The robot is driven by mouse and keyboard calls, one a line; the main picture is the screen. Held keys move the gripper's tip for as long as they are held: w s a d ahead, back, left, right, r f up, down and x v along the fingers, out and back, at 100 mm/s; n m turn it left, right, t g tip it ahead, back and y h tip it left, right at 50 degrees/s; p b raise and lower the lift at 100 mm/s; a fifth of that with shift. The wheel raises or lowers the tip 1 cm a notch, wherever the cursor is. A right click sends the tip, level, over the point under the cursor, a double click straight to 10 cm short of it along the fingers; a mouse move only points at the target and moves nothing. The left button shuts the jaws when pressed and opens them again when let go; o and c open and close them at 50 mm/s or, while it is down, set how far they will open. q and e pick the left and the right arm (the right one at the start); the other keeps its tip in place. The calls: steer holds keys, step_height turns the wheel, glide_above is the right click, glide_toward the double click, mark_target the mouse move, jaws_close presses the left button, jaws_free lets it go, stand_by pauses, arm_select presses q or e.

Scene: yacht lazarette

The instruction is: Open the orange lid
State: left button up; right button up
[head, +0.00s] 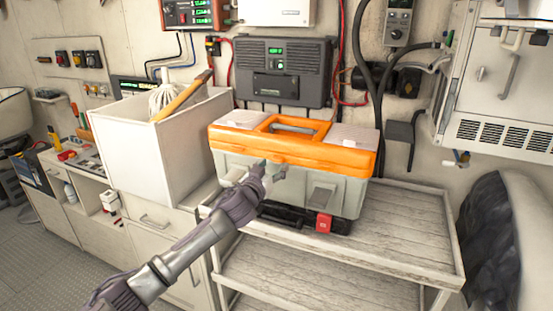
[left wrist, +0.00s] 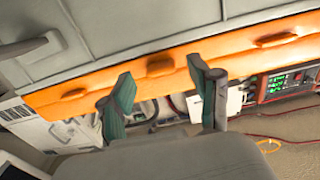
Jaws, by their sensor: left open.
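A large toolbox with a grey body (head: 345,200) stands on the wooden shelf top in the head view. Its orange lid (head: 350,157) lies shut on the body and has an orange handle frame on top. My left gripper (head: 263,175) is at the box's front, just below the lid's front edge. In the left wrist view, which looks upside down, the lid (left wrist: 225,55) is an orange band running behind the open, empty left gripper (left wrist: 160,73). An orange tab (left wrist: 160,65) on the lid's edge lies between the fingers. I cannot tell whether they touch it.
The wooden shelf (head: 405,235) has free room right of the box. A white open bin (head: 150,140) holding a whisk-like item stands close on the left. A grey wall unit (head: 283,70) and cables are behind the box. A white cabinet (head: 505,90) hangs at right.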

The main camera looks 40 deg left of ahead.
arm_select(q)
steer(key=shift+x, duration=1.5)
jaws_close()
